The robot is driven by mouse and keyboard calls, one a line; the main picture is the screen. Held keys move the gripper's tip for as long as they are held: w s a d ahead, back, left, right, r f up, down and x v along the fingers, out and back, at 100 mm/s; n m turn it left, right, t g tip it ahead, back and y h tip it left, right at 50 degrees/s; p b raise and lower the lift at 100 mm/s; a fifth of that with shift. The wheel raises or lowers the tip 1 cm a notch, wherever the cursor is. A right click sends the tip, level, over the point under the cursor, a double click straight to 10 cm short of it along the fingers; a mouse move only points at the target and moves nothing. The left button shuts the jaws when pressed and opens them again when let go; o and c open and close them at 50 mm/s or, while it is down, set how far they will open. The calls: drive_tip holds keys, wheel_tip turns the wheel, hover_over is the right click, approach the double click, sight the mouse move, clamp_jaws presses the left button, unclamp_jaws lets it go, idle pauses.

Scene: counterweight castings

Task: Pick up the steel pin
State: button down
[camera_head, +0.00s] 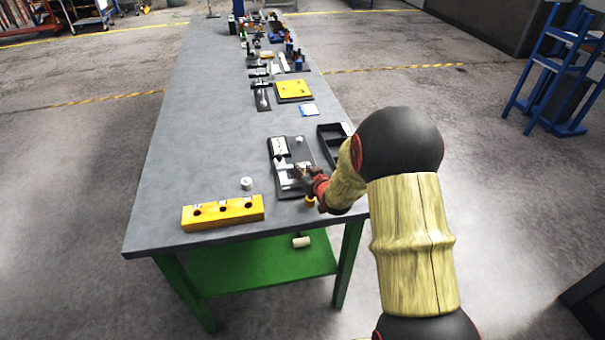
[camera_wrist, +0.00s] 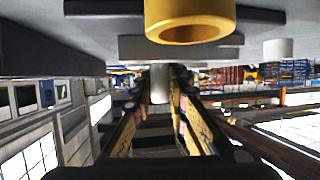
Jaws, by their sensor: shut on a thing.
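My gripper (camera_wrist: 160,95) is shut on the steel pin (camera_wrist: 159,84), a short light-grey cylinder between the fingertips in the wrist view. In the head view my gripper (camera_head: 300,174) is low over the dark fixture plate (camera_head: 306,154) near the table's right edge. The pin cannot be made out there, and the wrist and arm hide part of the plate. Whether the pin still touches anything beneath it cannot be told.
A yellow block with holes (camera_head: 236,211) stands at the table's near end, with a white cylinder (camera_head: 247,184) behind it. A yellow ring (camera_wrist: 190,22) is close to my gripper. A black tray (camera_head: 325,150) lies just beyond the plate. The table's left side is clear.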

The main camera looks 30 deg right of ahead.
sight(303, 166)
drive_tip(key=shift+r, duration=0.1)
idle(0.3)
drive_tip(key=shift+r, duration=0.6)
wheel_tip(303, 166, up, 2)
drive_tip(key=shift+s+r+p, duration=0.1)
drive_tip(key=shift+r+p, duration=0.15)
drive_tip(key=shift+p, duration=0.35)
drive_tip(key=a+r+p+v, duration=0.1)
drive_tip(key=p+v, duration=0.1)
drive_tip(key=v, duration=0.6)
drive_tip(key=w+a+r+p+v, duration=0.1)
drive_tip(key=r+v, duration=0.1)
drive_tip(key=v, duration=0.6)
drive_tip(key=shift+w+p, duration=0.2)
drive_tip(key=shift+p, duration=0.15)
